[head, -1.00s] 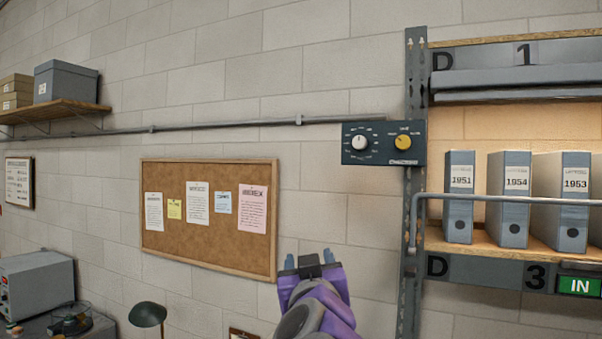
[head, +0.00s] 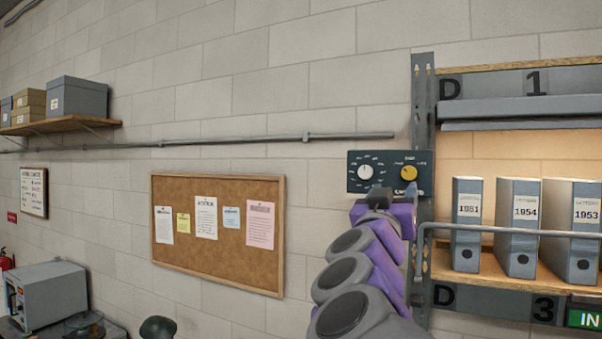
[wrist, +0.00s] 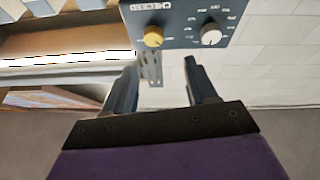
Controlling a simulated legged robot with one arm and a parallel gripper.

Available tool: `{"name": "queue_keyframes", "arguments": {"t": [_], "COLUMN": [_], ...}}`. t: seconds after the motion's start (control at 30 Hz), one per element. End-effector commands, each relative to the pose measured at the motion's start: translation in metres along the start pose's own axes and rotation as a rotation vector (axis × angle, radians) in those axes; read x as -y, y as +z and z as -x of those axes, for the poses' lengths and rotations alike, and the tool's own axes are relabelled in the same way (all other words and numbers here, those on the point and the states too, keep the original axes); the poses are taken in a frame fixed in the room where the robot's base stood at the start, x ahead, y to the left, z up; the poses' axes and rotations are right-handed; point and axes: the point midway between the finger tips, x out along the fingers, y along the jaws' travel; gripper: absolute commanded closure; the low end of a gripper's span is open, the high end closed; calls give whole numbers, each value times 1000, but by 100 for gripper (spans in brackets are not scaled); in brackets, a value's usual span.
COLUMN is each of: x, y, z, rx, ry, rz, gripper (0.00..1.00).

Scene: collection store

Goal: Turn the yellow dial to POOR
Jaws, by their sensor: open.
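The yellow dial (head: 408,173) is on the right half of a dark control panel (head: 387,161), fixed at the shelf upright. Its printed marks are too small to read. In the wrist view, where the panel looks upside down, the yellow dial (wrist: 153,36) is on the left. A white dial (head: 365,172) sits beside it, also in the wrist view (wrist: 211,34). My gripper (wrist: 161,67) is open and empty, apart from the dials. In the head view my gripper (head: 379,192) is just below the panel and covers part of its lower edge.
The metal shelf upright (head: 422,120) stands right behind my arm's right side. A grey rail (head: 510,232) runs in front of the binders (head: 519,225) on the right. A corkboard (head: 218,250) hangs to the left. A conduit (head: 250,139) crosses the wall, which is otherwise bare near the panel.

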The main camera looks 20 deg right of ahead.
Motion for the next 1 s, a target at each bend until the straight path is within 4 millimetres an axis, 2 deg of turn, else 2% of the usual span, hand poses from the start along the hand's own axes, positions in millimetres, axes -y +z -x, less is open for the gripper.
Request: {"name": "queue_keyframes", "arguments": {"t": [0.03,0.1,0.3,0.5,0.7,1.0], "x": [-3,-2,8,15,8,4], "y": [2,2,-6,-12,-6,-2], "z": [-12,-24,-45,-60,-78,-85], "rx": [5,5,-4,-9,-3,-1], "ry": [4,2,-1,-3,-4,-2], "rz": [-2,-1,3,6,3,1], "gripper": [43,43,43,43,43,43]}}
